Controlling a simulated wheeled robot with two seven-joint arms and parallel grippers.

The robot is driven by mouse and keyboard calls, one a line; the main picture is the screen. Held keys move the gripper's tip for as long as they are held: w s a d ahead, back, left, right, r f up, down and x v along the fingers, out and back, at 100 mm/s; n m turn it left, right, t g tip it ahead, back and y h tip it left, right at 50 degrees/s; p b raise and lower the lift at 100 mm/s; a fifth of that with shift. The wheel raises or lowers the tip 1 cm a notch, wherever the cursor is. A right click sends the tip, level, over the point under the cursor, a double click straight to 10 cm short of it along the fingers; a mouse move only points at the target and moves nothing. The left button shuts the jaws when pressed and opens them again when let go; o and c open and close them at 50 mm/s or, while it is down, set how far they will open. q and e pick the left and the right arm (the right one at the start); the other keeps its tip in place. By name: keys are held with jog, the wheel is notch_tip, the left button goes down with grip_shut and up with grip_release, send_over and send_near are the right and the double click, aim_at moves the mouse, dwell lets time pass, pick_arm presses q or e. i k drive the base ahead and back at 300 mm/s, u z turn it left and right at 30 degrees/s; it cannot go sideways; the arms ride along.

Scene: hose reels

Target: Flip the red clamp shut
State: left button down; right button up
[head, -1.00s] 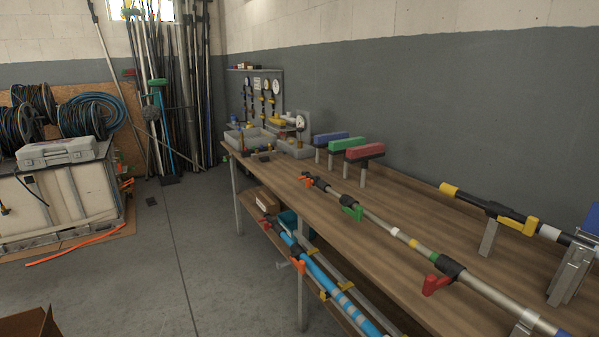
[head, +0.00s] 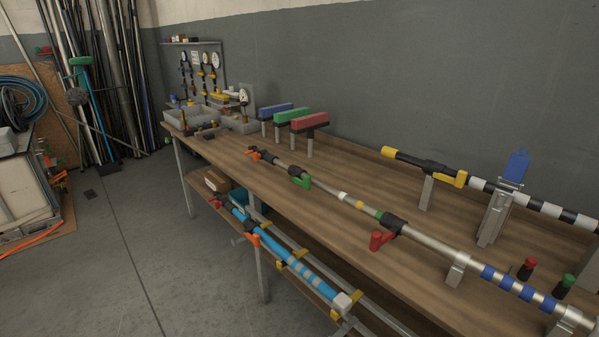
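The red clamp (head: 381,240) is a red lever on a black collar (head: 392,225) around a long silver pole (head: 425,241). The pole lies along the workbench on metal supports. The red lever sticks out from the pole toward the front edge of the bench and looks swung away from the pole. Neither of my grippers shows in the head view.
The wooden workbench (head: 345,242) runs along the grey wall. Green (head: 301,181) and orange (head: 251,151) levers sit farther along the pole. A yellow-levered pole (head: 425,165) lies behind. Blue poles (head: 290,258) lie on the lower shelf. Open floor (head: 150,270) is at the left.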

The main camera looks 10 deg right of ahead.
aim_at(377, 240)
jog(key=u, duration=1.5)
jog(key=i, duration=2.15)
jog(key=z, duration=2.85)
